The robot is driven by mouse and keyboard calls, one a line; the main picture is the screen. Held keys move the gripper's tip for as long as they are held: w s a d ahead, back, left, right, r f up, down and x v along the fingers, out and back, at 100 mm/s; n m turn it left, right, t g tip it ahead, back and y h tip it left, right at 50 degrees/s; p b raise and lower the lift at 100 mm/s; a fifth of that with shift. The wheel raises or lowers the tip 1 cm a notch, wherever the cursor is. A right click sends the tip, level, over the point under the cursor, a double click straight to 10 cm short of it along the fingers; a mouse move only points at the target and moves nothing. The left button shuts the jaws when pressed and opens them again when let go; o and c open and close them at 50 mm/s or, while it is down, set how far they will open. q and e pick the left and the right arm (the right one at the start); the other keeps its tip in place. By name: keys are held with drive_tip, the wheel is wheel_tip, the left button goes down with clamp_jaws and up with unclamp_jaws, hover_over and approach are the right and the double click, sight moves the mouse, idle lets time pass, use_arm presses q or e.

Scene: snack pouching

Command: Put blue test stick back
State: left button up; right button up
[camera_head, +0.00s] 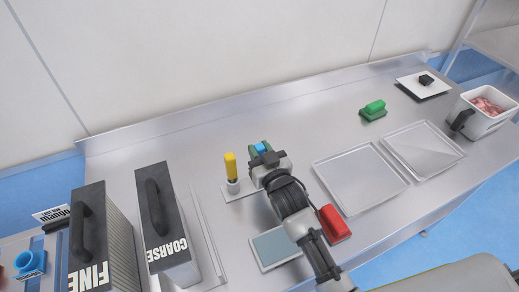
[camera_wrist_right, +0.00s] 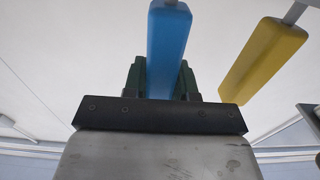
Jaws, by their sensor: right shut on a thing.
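The blue test stick (camera_head: 263,147) is between the fingers of my right gripper (camera_head: 258,149), which is shut on it. A yellow test stick (camera_head: 230,166) stands upright in a small round holder (camera_head: 232,187) on a light base plate (camera_head: 228,197), just left of my right gripper. The yellow stick also shows in the wrist view (camera_wrist_right: 262,60), apart from the blue one. My gripper hides part of the base plate. My left gripper is out of view.
Grey FINE (camera_head: 112,235) and COARSE (camera_head: 178,235) boxes stand at left. A pale square pad (camera_head: 275,247) and a red block (camera_head: 334,223) lie near my right arm. Metal trays (camera_head: 360,180), a green block (camera_head: 373,110) and a white container (camera_head: 480,120) are at right. The back middle is clear.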

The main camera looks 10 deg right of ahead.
drive_tip(key=o, duration=1.8)
drive_tip(key=shift+s, duration=0.1)
drive_tip(key=shift+s+d+p, duration=0.35)
drive_tip(key=shift+s+p, duration=0.35)
drive_tip(key=shift+s, duration=1.1)
drive_tip(key=shift+s+d+p, duration=0.4)
drive_tip(key=shift+s+p, duration=0.35)
drive_tip(key=shift+s, duration=1)
drive_tip(key=shift+s+d+p, duration=0.35)
drive_tip(key=shift+s+p, duration=0.35)
drive_tip(key=shift+s, duration=1.1)
